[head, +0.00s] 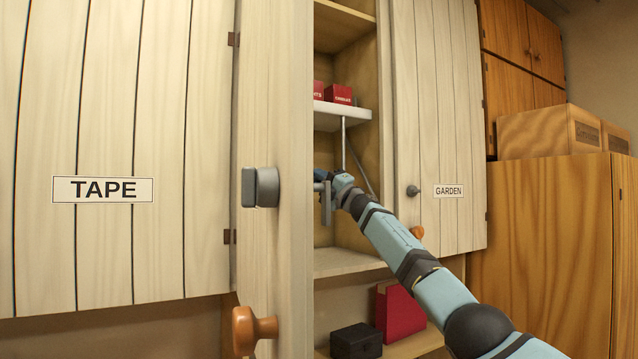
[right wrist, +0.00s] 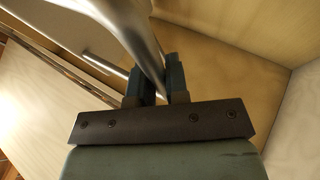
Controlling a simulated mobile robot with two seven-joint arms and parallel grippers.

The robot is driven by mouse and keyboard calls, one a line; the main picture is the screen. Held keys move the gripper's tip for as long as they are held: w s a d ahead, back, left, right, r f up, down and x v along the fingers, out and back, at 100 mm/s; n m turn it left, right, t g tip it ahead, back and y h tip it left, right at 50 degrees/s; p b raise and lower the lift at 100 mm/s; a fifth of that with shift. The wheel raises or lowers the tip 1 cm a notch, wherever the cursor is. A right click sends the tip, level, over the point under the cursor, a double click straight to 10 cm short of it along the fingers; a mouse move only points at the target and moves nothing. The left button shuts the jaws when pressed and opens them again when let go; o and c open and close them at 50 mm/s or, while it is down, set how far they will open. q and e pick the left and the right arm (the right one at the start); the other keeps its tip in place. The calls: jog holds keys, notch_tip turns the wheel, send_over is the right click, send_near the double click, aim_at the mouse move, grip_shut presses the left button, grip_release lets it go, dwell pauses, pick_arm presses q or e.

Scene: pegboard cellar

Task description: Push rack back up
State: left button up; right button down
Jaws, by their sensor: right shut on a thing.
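The rack (head: 350,115) is a white shelf inside the open cabinet in the head view, with small red boxes (head: 339,94) on it. A thin upright metal rod (head: 343,140) runs down from it, and a slanted arm shows below. My right gripper (head: 326,183) reaches into the cabinet below the shelf, partly hidden by the open door's edge. In the right wrist view my right gripper (right wrist: 158,78) is shut on a shiny metal bar (right wrist: 128,28) of the rack. My left gripper is out of view.
The open door (head: 276,100), with a grey latch (head: 262,187) and wooden knob (head: 255,328), stands close left of my right gripper. The GARDEN door (head: 447,120) is right of the opening. A red binder (head: 398,313) and black box (head: 356,342) sit below.

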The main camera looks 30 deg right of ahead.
jog(key=shift+s+d+r, duration=0.1)
jog(key=shift+s+r, duration=0.05)
jog(key=shift+r, duration=0.35)
jog(key=c, duration=1.4)
grip_release()
jog(key=shift+o, duration=1.4)
jog(key=shift+w+f, duration=0.1)
jog(key=shift+w, duration=0.1)
jog(key=shift+f, duration=0.15)
jog(key=shift+s+d+f+b, duration=0.2)
jog(key=shift+s+f+b, duration=0.1)
jog(key=shift+f+b, duration=0.15)
jog(key=b+v, duration=0.5)
jog(key=v, duration=0.7)
jog(key=shift+s, duration=0.3)
jog(key=shift+d, duration=0.15)
